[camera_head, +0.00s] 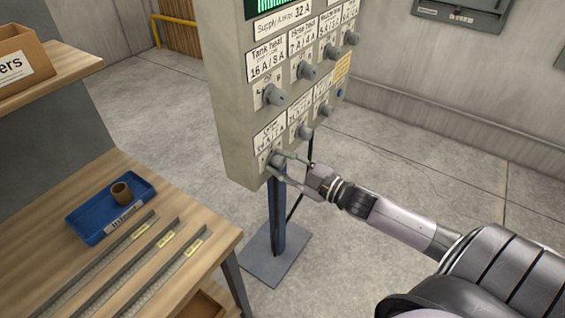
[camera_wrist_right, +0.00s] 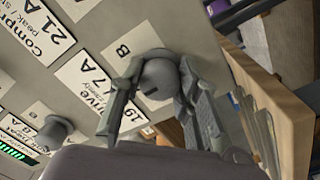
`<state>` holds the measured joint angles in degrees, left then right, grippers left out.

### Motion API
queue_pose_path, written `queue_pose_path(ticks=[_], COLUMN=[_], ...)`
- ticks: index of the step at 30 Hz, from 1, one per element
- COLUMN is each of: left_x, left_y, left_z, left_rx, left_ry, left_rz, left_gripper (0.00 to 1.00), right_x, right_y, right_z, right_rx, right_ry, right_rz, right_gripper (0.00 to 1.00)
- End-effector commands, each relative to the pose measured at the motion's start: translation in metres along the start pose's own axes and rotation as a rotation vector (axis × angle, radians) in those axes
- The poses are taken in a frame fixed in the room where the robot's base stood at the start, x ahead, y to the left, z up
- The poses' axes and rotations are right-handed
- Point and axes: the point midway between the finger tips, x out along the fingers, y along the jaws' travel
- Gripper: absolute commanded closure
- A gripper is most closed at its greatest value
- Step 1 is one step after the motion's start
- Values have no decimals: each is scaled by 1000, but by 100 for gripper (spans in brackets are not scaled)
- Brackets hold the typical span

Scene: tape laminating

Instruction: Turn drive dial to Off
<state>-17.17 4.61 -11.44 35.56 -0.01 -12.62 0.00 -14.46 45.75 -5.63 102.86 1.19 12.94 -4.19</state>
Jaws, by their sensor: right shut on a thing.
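The grey control panel (camera_head: 232,110) stands on a blue post and carries two rows of round grey dials under white labels. My right gripper (camera_head: 277,167) is at the lower-left dial (camera_head: 276,159), with a finger on either side of it. In the right wrist view my gripper (camera_wrist_right: 160,98) is shut on that dial (camera_wrist_right: 158,73). The label beside it reads "Drive" (camera_wrist_right: 93,88), partly covered by a finger. The dial's pointer direction is hidden. My left gripper is not in view.
Other dials sit close by, including one to the right (camera_head: 304,132) and one above (camera_head: 274,95). A wooden table (camera_head: 120,178) at left holds a blue tray (camera_head: 83,226) and several metal strips (camera_head: 150,262). Open floor lies behind the panel.

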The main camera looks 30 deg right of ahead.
Motion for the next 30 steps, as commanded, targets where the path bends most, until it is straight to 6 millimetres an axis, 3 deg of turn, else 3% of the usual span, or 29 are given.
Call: queue_pose_path(ticks=[11,12,21,30], left_x=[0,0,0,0], left_y=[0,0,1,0], left_z=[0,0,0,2], left_rx=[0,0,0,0], left_ry=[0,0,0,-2], left_rz=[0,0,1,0], left_gripper=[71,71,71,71], right_x=[1,1,0,-1], right_y=[2,2,1,0], right_z=[-2,-2,-1,0], right_rx=[-5,-5,-4,-4], right_ry=[4,4,3,1], right_rz=[3,3,2,0], right_gripper=[97,68,49,49])
